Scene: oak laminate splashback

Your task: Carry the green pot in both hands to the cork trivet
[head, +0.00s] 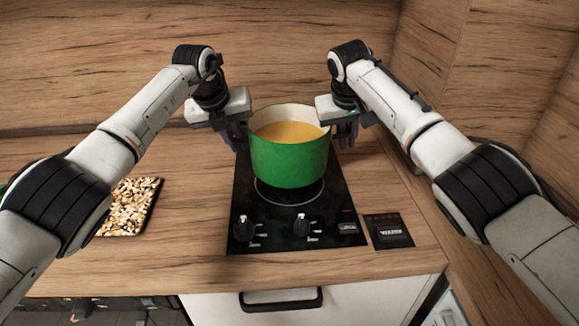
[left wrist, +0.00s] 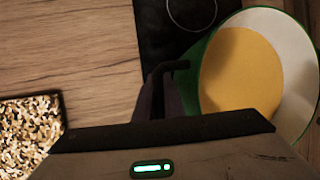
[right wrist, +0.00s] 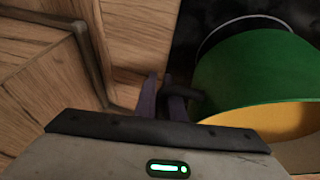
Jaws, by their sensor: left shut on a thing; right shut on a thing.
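The green pot (head: 290,162), cream inside and holding yellow-orange soup (head: 290,132), is upright at the black hob (head: 243,205). A burner ring shows below its front edge; I cannot tell whether its base touches the hob. My left gripper (head: 235,137) is shut on the pot's left handle, a dark bar that shows in the left wrist view (left wrist: 176,66). My right gripper (head: 346,134) is shut on the right handle, partly visible in the right wrist view (right wrist: 180,92). A speckled tan-and-white slab with a dark edge, apparently the cork trivet (head: 130,205), lies left of the hob.
Two black knobs (head: 302,225) stand on the hob's front. A small dark card (head: 388,231) lies right of it. Bare wooden counter (head: 195,200) separates slab and hob. A wooden splashback (head: 290,60) rises behind, with a side wall at right. A drawer handle (head: 281,299) is below.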

